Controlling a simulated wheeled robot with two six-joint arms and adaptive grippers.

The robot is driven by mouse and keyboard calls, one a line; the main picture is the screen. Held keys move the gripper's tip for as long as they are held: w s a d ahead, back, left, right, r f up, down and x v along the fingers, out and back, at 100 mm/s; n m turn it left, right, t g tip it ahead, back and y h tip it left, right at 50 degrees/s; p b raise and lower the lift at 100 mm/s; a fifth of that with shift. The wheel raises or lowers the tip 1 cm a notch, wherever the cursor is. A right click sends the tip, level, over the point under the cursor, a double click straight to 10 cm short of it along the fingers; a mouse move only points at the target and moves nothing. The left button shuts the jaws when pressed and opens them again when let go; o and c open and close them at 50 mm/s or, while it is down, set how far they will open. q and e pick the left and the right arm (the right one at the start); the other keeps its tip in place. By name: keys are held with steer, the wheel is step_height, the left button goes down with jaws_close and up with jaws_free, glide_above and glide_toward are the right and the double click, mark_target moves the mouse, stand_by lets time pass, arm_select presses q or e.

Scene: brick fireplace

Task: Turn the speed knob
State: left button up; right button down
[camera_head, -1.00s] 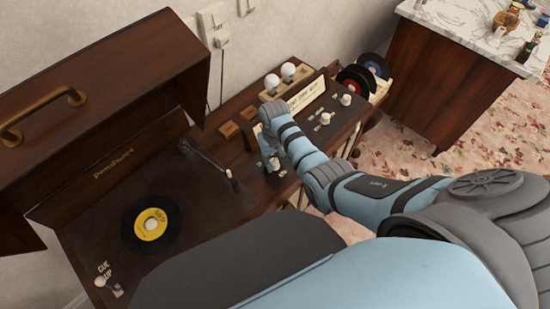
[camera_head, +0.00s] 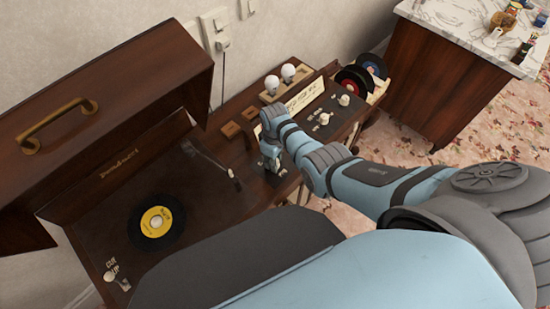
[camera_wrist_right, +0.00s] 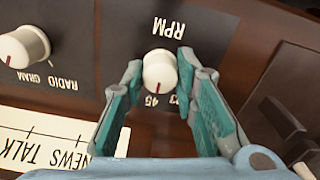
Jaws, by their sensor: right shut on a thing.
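The speed knob (camera_wrist_right: 160,72) is a round cream knob with a red pointer line, on a dark panel marked RPM, with 45 and a partly covered number beside it. Its pointer is toward the 45. My right gripper (camera_wrist_right: 161,68) has its teal fingers on either side of the knob and is shut on it. In the head view my right gripper (camera_head: 271,153) reaches down onto the console panel and largely hides the knob. My left gripper is not in view.
A cream RADIO/GRAM knob (camera_wrist_right: 25,46) and a NEWS TALK dial (camera_wrist_right: 45,140) are close by. The turntable holds a yellow-label record (camera_head: 156,222) under a raised wooden lid (camera_head: 120,85). Two white bulbs (camera_head: 280,78) stand behind the panel; records (camera_head: 355,80) lean at its right.

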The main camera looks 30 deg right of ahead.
stand_by(0.4)
steer(key=c, duration=1.3)
jaws_free()
step_height(320, 180, up, 12)
steer(key=shift+r, duration=0.1)
